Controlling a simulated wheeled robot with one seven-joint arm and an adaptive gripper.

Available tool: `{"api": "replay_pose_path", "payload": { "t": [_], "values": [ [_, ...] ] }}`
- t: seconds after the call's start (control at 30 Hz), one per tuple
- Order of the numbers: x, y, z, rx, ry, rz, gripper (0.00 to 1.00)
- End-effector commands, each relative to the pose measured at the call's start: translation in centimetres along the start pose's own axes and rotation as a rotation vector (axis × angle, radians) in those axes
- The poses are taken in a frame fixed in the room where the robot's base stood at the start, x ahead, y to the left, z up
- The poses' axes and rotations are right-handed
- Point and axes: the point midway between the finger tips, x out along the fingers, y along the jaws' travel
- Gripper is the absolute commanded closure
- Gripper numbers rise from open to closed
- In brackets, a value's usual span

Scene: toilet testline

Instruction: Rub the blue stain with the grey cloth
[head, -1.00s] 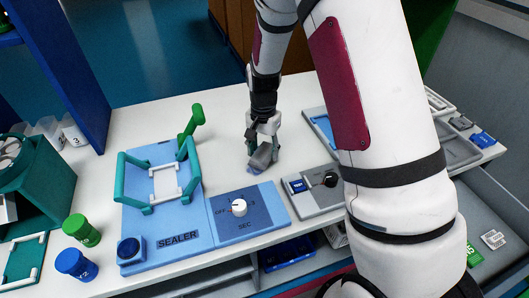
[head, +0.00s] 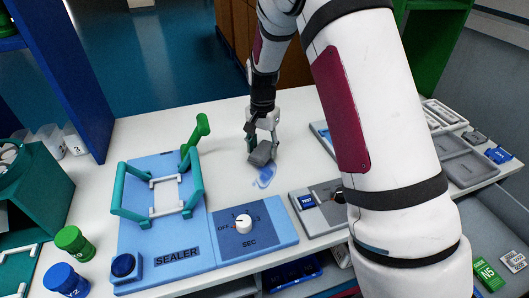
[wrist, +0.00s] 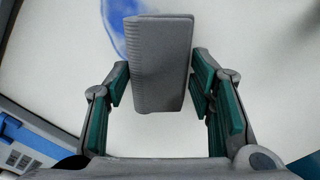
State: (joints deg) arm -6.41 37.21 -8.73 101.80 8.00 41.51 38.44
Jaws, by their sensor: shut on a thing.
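My gripper (head: 261,141) is shut on the grey cloth (head: 263,153), a folded block, at the white counter behind the sealer's dial panel. In the wrist view the cloth (wrist: 160,62) sits between the two green-padded fingers (wrist: 160,90). The blue stain (head: 266,176) is a smear on the counter just in front of the cloth. In the wrist view the stain (wrist: 120,22) lies beyond and left of the cloth, which hides part of it. I cannot tell whether the cloth touches the counter.
A blue sealer (head: 180,243) with a teal frame and green lever stands left of the stain. A grey tester box (head: 318,208) stands right of it, partly behind my arm. Green and blue jars (head: 72,241) stand at the left. The counter (head: 225,150) behind the sealer is clear.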

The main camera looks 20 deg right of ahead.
Motion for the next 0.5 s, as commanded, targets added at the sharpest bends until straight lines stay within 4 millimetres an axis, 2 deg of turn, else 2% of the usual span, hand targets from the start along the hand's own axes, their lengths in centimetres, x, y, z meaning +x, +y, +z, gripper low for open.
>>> {"api": "replay_pose_path", "payload": {
  "t": [0.23,0.5],
  "values": [
    [-0.07,-0.68,-0.67,0.000,0.000,0.001,0.77],
    [-0.49,0.07,0.09,0.000,-0.002,0.001,0.77]
  ]
}}
